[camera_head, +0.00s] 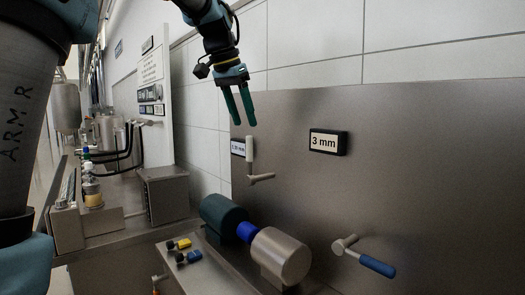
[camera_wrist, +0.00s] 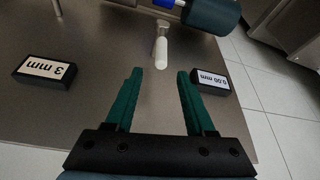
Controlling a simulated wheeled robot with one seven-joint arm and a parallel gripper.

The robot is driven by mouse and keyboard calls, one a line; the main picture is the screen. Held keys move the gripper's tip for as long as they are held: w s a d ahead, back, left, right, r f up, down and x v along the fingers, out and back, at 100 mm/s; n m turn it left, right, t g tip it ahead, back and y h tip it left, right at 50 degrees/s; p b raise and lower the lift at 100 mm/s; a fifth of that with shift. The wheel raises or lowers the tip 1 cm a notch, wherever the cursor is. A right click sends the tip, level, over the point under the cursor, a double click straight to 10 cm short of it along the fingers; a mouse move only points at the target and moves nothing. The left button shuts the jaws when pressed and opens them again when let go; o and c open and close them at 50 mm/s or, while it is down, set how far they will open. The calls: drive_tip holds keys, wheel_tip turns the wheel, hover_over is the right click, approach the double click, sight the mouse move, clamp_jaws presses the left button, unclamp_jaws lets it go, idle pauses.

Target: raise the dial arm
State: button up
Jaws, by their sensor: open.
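Two handled arms are mounted on the metal panel (camera_head: 420,170); I cannot tell which one is the dial arm. One has a white grip (camera_head: 250,149) standing upright above its grey pivot, beside the left label. The other has a blue grip (camera_head: 377,266) that slopes down to the right from its pivot, below the 3 mm label (camera_head: 323,142). My gripper (camera_head: 246,125) is open and empty, with its green fingers pointing down just above the white grip. In the wrist view the white grip (camera_wrist: 161,53) lies beyond the fingertips (camera_wrist: 160,72), roughly in line with the gap. No contact shows.
A dark green motor (camera_head: 223,214) with a blue coupling (camera_head: 247,232) and a steel cylinder (camera_head: 280,256) sits below the white-gripped arm. The labels stand out from the panel; the second one (camera_wrist: 210,82) is near my right finger. Panel space around the 3 mm label is clear.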

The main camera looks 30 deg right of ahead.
sight(252, 149)
drive_tip(key=p+x, duration=0.1)
drive_tip(key=x, duration=0.9)
drive_tip(key=shift+f, duration=0.2)
clamp_jaws()
idle(1.1)
